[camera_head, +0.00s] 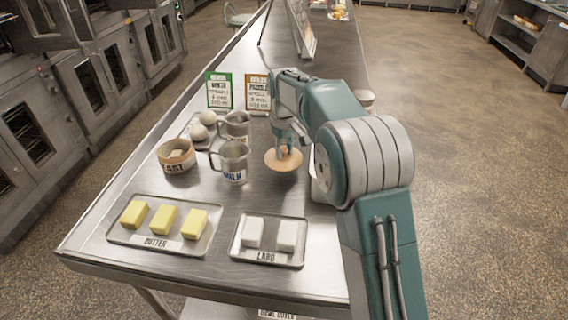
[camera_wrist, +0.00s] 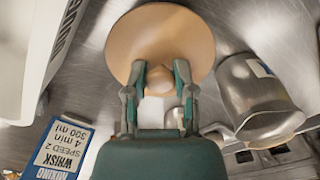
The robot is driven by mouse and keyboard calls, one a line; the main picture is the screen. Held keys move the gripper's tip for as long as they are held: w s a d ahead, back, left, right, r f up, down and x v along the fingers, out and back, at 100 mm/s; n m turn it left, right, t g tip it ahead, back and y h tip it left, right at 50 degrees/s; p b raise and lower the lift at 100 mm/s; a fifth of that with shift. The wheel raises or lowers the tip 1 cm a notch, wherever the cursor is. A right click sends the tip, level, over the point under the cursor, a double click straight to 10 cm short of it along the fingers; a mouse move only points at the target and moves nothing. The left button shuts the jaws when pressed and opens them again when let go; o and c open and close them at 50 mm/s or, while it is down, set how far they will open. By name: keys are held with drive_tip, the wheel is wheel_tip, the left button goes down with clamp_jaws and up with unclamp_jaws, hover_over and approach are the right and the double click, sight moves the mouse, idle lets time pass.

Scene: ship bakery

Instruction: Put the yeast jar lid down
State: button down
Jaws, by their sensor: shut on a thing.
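The yeast jar lid (camera_head: 282,165) is a round, light wooden disc with a knob. My gripper (camera_head: 284,150) is shut on the knob from above. In the wrist view the two fingers (camera_wrist: 160,80) pinch the knob and the disc (camera_wrist: 160,32) spreads beyond them. The lid is over the steel table, right of the jugs; I cannot tell whether it touches the surface. The yeast jar (camera_head: 177,160), a low tan pot with letters ending in "AST", stands uncovered at left, with pale pieces inside.
The milk jug (camera_head: 234,165) and another metal jug (camera_head: 237,126) stand left of the lid. The butter tray (camera_head: 206,240) and lard tray (camera_head: 266,260) lie in front. Recipe cards (camera_head: 219,92) stand behind. A white object, partly hidden by my arm, is at right. Bare steel lies between lid and trays.

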sight(284, 156)
drive_tip(key=shift+f, duration=2.35)
drive_tip(key=shift+c, duration=2.2)
unclamp_jaws()
drive_tip(key=shift+f, duration=0.1)
wheel_tip(284, 156, up, 12)
drive_tip(key=shift+r, duration=0.1)
drive_tip(key=shift+s, duration=0.1)
